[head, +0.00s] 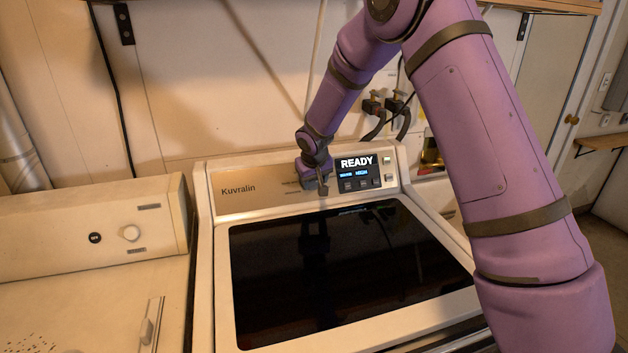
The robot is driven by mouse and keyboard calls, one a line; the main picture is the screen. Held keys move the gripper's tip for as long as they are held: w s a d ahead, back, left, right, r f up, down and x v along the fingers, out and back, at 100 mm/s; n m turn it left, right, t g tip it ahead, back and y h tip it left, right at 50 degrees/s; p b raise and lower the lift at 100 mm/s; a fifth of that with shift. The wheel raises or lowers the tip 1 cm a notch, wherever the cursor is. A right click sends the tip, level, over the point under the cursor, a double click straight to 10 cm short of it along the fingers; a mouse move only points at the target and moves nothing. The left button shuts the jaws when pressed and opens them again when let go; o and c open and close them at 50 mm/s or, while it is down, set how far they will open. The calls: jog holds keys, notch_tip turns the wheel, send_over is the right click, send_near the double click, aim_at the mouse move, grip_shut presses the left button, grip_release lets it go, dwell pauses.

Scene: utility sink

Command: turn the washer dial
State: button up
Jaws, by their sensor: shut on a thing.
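The washer (215,285) is a pale top-loader with a dark glass lid (350,265) and the name Kuvralin on its sloped control panel (240,190). The panel's display (357,162) reads READY, with small blue text below. My gripper (321,188) is at the middle of the panel, just left of the display, shut on the washer dial. The dial itself is hidden behind the gripper, so its pointer position cannot be seen.
Left of the washer stands a second pale machine (75,235) with its own knob (130,232). Hoses and taps (385,105) are on the wall behind. A yellowish bottle (430,152) stands right of the panel. The glass lid is clear.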

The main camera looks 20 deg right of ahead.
jog(key=shift+a+n, duration=0.1)
jog(key=shift+n, duration=0.2)
jog(key=shift+a+n+t+h, duration=0.2)
jog(key=shift+n+t+h, duration=0.1)
jog(key=shift+n+h, duration=0.8)
jog(key=shift+s+f+n+t+h, duration=0.15)
jog(key=shift+n+t+h, duration=0.25)
jog(key=shift+n+h, duration=0.7)
jog(key=shift+n, duration=0.3)
jog(key=o, duration=0.9)
jog(key=shift+o, duration=0.2)
jog(key=v, duration=1)
jog(key=shift+s+r, duration=0.25)
